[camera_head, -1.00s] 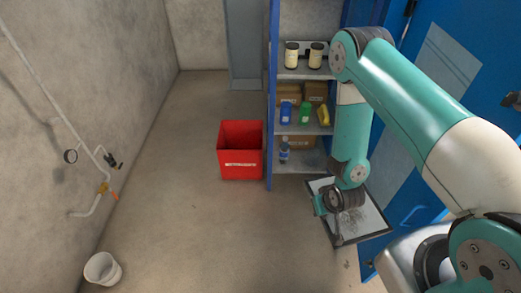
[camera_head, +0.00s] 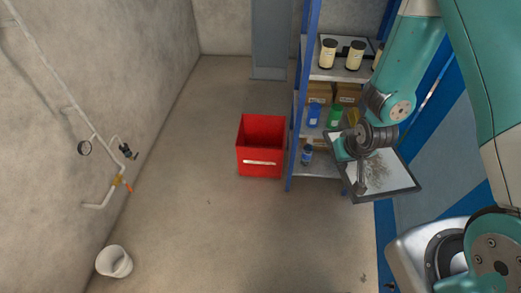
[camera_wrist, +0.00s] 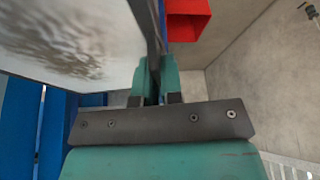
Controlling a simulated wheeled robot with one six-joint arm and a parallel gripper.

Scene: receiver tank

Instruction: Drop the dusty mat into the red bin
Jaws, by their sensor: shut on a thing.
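The dusty mat (camera_head: 392,178) is a flat pale panel with a dark rim and a brown smudge. My gripper (camera_head: 362,188) is shut on its left edge and holds it in the air in front of the shelf. In the wrist view the mat (camera_wrist: 70,35) fills the upper left, and its dark edge runs between the fingers of my gripper (camera_wrist: 155,85). The red bin (camera_head: 261,160) stands on the floor left of the shelf, apart from the mat. It also shows at the top of the wrist view (camera_wrist: 188,20). The bin's inside is only partly visible.
A blue-framed shelf (camera_head: 304,95) with jars, bottles and boxes stands right of the bin, close behind the mat. A white bucket (camera_head: 114,262) is at lower left. The floor between is clear.

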